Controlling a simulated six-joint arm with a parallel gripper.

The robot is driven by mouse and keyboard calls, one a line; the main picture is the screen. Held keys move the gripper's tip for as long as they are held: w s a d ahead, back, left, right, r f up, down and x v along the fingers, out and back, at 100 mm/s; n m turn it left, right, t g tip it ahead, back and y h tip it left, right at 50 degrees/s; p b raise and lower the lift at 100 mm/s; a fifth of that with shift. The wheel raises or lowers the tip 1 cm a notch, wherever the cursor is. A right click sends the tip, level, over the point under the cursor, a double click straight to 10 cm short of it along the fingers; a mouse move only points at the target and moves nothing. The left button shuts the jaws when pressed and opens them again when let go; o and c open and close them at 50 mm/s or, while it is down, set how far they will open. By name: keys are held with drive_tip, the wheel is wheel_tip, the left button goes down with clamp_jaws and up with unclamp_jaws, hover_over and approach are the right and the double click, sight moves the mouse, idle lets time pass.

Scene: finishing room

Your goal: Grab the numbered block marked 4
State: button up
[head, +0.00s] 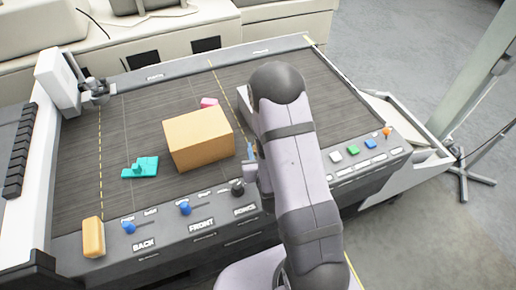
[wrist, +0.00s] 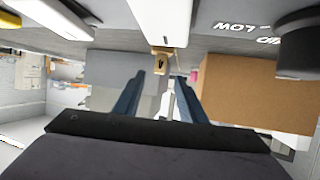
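In the wrist view a small tan-gold block (wrist: 159,66) with a dark mark on its face shows between and beyond my fingertips. The mark looks like a digit, but it is too small to read surely. My gripper (wrist: 161,76) is open, its two blue-grey fingers apart with a gap between them. I cannot tell whether the fingers touch the block; none seems closed on it. In the head view my arm hides the block and most of my gripper.
A large cardboard box (head: 198,140) stands left of my arm, also in the wrist view (wrist: 255,92). A pink piece (head: 209,102) lies behind it and a teal stepped piece (head: 140,167) to its left. A control panel with knobs (head: 184,208) runs along the front.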

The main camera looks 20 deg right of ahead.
drive_tip(key=w+f+b, duration=0.1)
drive_tip(key=b, duration=0.2)
drive_tip(key=shift+w+d+f, duration=0.1)
drive_tip(key=shift+w+d, duration=0.05)
drive_tip(key=shift+d, duration=0.05)
drive_tip(key=b, duration=0.1)
drive_tip(key=w+b, duration=0.1)
drive_tip(key=b, duration=0.1)
drive_tip(key=shift+w+d+f+b, duration=0.1)
drive_tip(key=shift+d+f+b, duration=0.1)
drive_tip(key=shift+f+b, duration=0.1)
drive_tip(key=shift+x, duration=0.95)
drive_tip(key=shift+r, duration=0.25)
clamp_jaws()
